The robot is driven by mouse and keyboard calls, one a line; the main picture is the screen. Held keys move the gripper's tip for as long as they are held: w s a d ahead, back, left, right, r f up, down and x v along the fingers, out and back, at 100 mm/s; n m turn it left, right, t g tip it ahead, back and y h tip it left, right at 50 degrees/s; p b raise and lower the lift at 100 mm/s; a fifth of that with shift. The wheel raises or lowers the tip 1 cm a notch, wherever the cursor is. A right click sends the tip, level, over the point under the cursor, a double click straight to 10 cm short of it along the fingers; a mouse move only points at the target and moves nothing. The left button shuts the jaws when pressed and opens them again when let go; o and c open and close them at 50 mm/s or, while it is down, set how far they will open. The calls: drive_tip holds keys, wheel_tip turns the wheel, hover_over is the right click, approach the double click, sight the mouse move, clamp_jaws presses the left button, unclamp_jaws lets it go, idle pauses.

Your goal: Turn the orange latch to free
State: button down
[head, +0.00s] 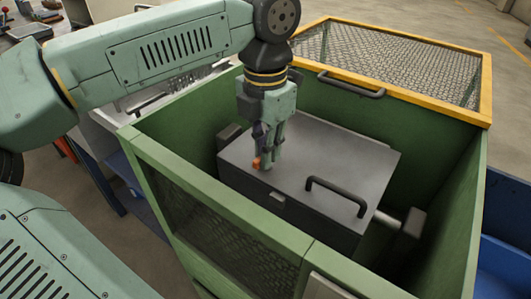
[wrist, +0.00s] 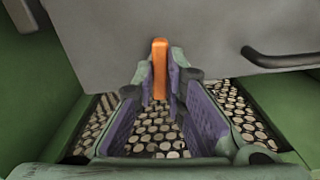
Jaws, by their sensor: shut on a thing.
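The orange latch (head: 257,163) is a small block at the front left edge of the grey lid of a box inside the green enclosure. My gripper (head: 266,160) points down at it, and its fingers hide part of the latch in the head view. In the wrist view the orange latch (wrist: 160,70) stands upright between the tips of my gripper (wrist: 160,85), whose purple-padded fingers are closed on it from both sides. The grey lid (wrist: 200,35) lies just beyond the latch, and its black handle (head: 337,196) is to the right.
Green walls (head: 230,215) with mesh panels surround the box closely. A yellow-framed mesh cover (head: 390,65) with a black handle is at the back. A blue bin (head: 505,225) stands at the right. Perforated mesh (wrist: 160,135) shows below my fingers.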

drive_tip(key=shift+n, duration=0.7)
drive_tip(key=shift+b, duration=0.3)
drive_tip(key=c, duration=1.6)
unclamp_jaws()
drive_tip(key=shift+c, duration=0.2)
drive_tip(key=shift+r, duration=0.1)
wheel_tip(320, 180, up, 12)
